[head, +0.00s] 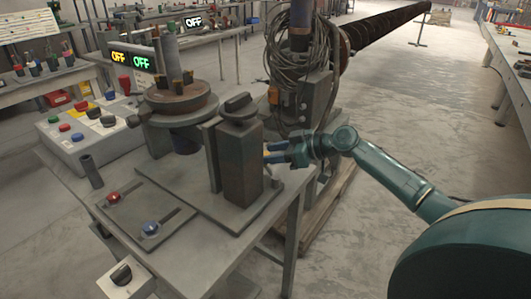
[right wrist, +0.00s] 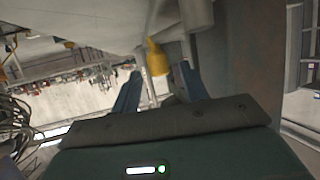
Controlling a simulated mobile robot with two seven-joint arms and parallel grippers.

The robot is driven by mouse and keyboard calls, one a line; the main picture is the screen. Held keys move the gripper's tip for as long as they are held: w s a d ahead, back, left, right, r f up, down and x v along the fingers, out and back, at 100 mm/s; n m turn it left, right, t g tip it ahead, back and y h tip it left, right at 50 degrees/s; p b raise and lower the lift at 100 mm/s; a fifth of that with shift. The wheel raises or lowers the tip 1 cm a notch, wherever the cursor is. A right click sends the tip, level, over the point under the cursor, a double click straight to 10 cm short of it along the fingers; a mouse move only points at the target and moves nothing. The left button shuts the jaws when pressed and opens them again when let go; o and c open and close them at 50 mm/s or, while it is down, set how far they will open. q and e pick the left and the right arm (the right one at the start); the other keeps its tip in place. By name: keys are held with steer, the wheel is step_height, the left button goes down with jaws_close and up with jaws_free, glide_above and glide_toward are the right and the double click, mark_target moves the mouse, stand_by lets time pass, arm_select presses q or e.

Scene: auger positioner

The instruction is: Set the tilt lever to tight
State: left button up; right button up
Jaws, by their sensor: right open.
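A short yellow-tipped lever (right wrist: 157,57) shows in the right wrist view, hanging beside a grey post and pointing down toward my gripper. I take it for the tilt lever; no label on it is readable. My right gripper (right wrist: 159,88) is open, with its blue fingers apart and the yellow tip between them in the picture. Whether they touch it I cannot tell. In the head view my right gripper (head: 275,153) is at the right side of the dark upright block (head: 240,160), which hides most of the lever. My left gripper is not in view.
The block stands on a grey table (head: 230,251) with a round turntable (head: 178,97), red (head: 113,197) and blue (head: 150,227) slider knobs and a control box (head: 90,130). A cabled machine (head: 300,90) stands close behind my gripper. Open floor lies to the right.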

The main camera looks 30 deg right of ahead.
steer(key=shift+x, duration=1.3)
steer(key=shift+c, duration=0.3)
jaws_close()
